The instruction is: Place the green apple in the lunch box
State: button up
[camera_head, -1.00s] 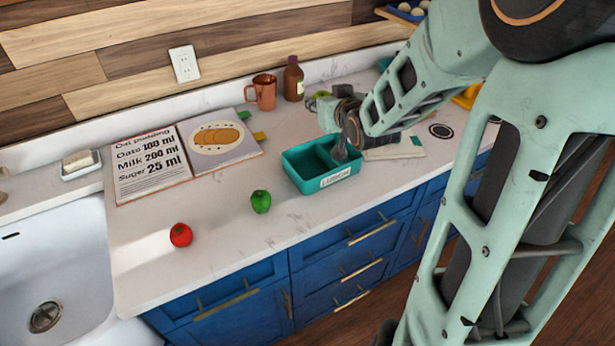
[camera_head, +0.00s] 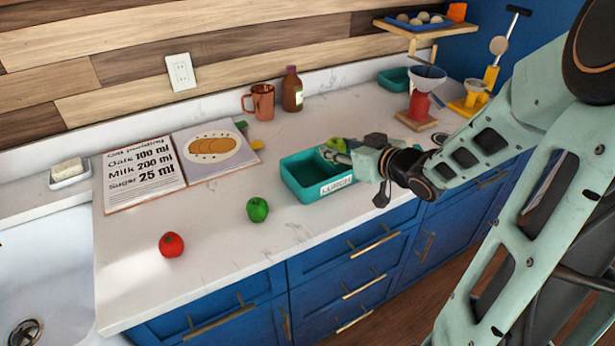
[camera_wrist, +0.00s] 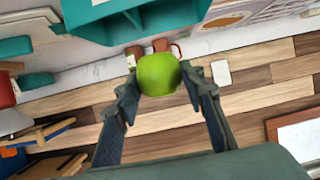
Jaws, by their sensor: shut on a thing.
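My gripper (camera_head: 338,150) is shut on a light green apple (camera_head: 336,144). In the wrist view the apple (camera_wrist: 158,74) sits between the two fingertips (camera_wrist: 158,82). In the head view it appears at the back right rim of the lunch box; its exact height and whether it is over the box are hard to tell. The teal lunch box (camera_head: 303,191), labelled LUNCH, is open on the counter and divided into compartments. My gripper partly hides its right side. Part of a teal box, probably the lunch box (camera_wrist: 95,12), shows at the top of the wrist view.
A darker green round item (camera_head: 257,209) and a red one (camera_head: 171,245) lie on the white counter. An open recipe book (camera_head: 140,178), copper mug (camera_head: 262,101) and brown bottle (camera_head: 292,90) stand behind. A funnel stand (camera_head: 419,105) is at right.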

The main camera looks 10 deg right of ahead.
jog(key=w+a+f+b, duration=0.1)
jog(key=w+f, duration=0.1)
jog(key=w+a+f+b, duration=0.1)
jog(key=w+a+f, duration=0.1)
jog(key=w+a+f+b, duration=0.1)
jog(key=w+a+f, duration=0.1)
jog(key=f, duration=0.1)
jog(key=shift+w+a+b, duration=0.2)
jog(key=shift+a+b, duration=0.05)
jog(key=shift+b, duration=0.1)
jog(key=shift+w+a+f, duration=0.4)
jog(key=shift+w+f, duration=0.1)
jog(key=shift+f, duration=0.1)
notch_tip(320, 180, down, 3)
jog(key=shift+b, duration=0.55)
